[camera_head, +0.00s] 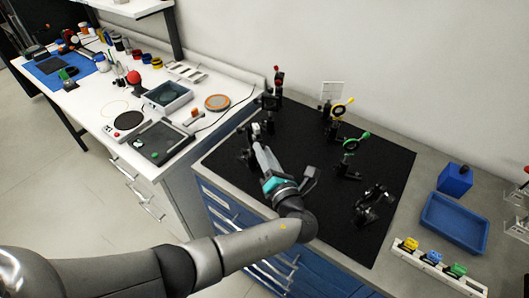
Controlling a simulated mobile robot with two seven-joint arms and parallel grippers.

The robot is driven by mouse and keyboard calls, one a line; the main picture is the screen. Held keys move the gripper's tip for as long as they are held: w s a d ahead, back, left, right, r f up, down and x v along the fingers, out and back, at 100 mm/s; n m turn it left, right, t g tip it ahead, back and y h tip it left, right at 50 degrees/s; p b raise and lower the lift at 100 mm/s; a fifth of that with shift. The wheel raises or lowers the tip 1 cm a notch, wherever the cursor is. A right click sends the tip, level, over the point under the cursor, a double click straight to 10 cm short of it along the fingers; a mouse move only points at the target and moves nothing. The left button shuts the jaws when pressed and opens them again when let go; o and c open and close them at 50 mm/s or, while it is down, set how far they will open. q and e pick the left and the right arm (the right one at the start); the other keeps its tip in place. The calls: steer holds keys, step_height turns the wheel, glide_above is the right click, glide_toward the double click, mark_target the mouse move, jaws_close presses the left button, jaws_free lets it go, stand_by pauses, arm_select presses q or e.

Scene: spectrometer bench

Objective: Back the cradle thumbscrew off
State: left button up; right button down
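My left gripper (257,150) reaches over the left part of the black mat (310,235) on the bench, among small dark mounts. Its fingertips are beside or over a dark mount (247,157) at the mat's left edge; I cannot tell whether they touch it. The fingers are too small to show whether they are open or shut. No cradle thumbscrew can be made out clearly; it may be small or hidden by the gripper. Another dark mount (374,205) stands at the right of the mat. My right gripper is not in view.
A red-topped post (278,78), a yellow ring mount (343,107) and a green ring mount (355,142) stand on the mat. A blue tray (455,222), a blue box (455,179) and a white rack (440,269) lie to the right. A cluttered white bench (88,103) is at left.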

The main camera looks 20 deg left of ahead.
arm_select(q)
jaws_close()
steer(key=shift+n, duration=0.3)
steer(key=shift+a+f+n+b, duration=0.1)
steer(key=shift+n+b, duration=7.35)
steer(key=shift+n, duration=6.05)
